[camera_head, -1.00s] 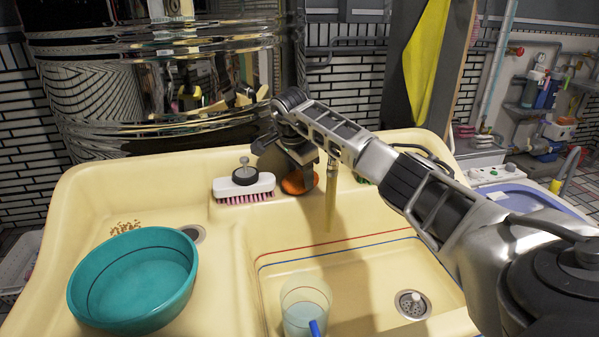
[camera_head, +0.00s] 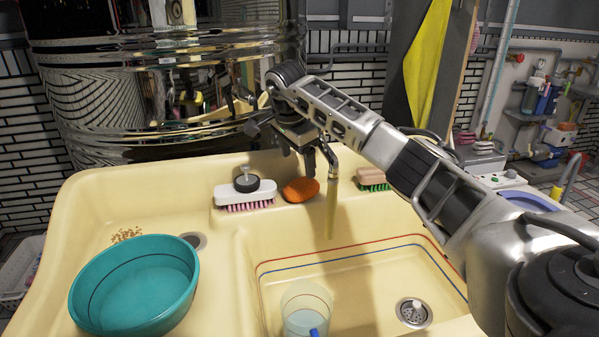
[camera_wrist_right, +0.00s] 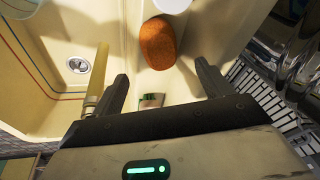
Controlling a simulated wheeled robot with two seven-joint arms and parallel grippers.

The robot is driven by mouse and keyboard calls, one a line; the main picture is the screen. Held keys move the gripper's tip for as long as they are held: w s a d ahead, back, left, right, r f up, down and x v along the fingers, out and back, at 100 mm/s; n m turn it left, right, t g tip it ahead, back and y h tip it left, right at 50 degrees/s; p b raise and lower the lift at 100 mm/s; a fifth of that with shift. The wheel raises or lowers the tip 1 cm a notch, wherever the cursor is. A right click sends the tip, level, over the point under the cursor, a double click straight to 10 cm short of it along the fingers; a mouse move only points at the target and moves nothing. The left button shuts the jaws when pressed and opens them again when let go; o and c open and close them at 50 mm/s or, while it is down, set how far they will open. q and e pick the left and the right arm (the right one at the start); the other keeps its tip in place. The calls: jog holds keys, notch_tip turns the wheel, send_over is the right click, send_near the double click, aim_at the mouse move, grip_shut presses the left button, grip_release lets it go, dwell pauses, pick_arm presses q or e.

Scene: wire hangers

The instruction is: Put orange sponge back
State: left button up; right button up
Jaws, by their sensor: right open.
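The orange sponge (camera_head: 300,190) lies on the back ledge of the cream sink, just right of a white brush with pink bristles (camera_head: 244,194). In the right wrist view the sponge (camera_wrist_right: 158,43) is beyond the fingertips, between their lines, with a clear gap. My right gripper (camera_head: 318,164) is above and behind the sponge, close to the faucet. In the right wrist view its fingers (camera_wrist_right: 160,78) are spread with nothing held between them. My left gripper is not in view.
The faucet (camera_head: 330,185) stands right of the sponge. A green-bristled brush (camera_head: 373,179) lies farther right. A teal basin (camera_head: 135,285) sits on the left drainboard, and a clear cup (camera_head: 305,305) stands at the front of the sink basin. A shiny metal tank (camera_head: 165,95) rises behind.

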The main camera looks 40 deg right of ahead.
jog(key=shift+v, duration=2.3)
